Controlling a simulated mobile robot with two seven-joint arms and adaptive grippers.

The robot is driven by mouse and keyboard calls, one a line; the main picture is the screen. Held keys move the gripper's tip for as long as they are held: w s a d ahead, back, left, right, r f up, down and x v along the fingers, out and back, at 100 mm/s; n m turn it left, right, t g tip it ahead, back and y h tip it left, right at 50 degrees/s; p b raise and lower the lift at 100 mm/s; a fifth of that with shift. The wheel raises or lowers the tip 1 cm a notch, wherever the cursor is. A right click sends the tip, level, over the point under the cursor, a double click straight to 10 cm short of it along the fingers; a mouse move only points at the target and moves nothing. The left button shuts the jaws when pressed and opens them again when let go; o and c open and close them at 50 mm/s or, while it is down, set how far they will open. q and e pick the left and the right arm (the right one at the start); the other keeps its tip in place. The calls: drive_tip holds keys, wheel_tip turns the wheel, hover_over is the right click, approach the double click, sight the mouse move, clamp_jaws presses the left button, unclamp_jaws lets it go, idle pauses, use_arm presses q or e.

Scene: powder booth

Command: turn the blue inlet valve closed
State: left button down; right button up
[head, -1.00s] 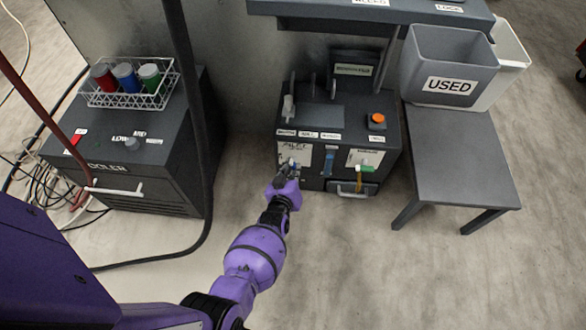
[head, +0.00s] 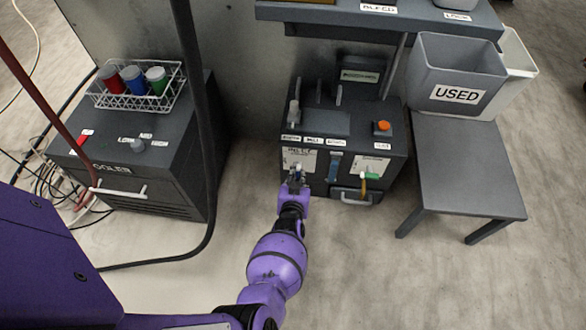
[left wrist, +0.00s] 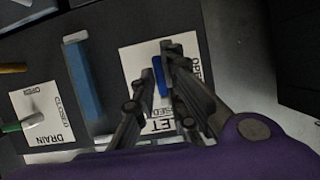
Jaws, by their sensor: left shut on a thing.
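The blue inlet valve handle (left wrist: 159,76) shows in the left wrist view in front of a white INLET plate (left wrist: 133,62) marked OPEN and CLOSED. My left gripper (left wrist: 155,86) is shut on this handle, with a finger on either side of it. The handle looks roughly upright in that view, partly hidden by the fingers. In the head view my left gripper (head: 297,178) is at the lower part of the INLET plate (head: 307,160), on the front of the dark booth unit (head: 318,183). The handle is mostly hidden there. My right gripper is not in view.
Right of the inlet are a blue upright strip (head: 333,168) and a green drain handle (head: 371,176). A drawer handle (head: 352,198) sits below. The cooler (head: 150,165) stands left, with a hanging black hose (head: 207,150) nearby. A table (head: 465,170) stands right.

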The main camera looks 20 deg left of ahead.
use_arm(q)
drive_tip(key=shift+s+a+f, duration=0.15)
drive_tip(key=shift+s+a, duration=0.05)
drive_tip(key=c, duration=1.9)
unclamp_jaws()
drive_tip(key=shift+o, duration=0.3)
drive_tip(key=shift+w, duration=0.1)
drive_tip(key=shift+d+r, duration=0.1)
drive_tip(key=shift+r, duration=0.1)
wheel_tip(320, 180, up, 10)
drive_tip(key=shift+f, duration=0.1)
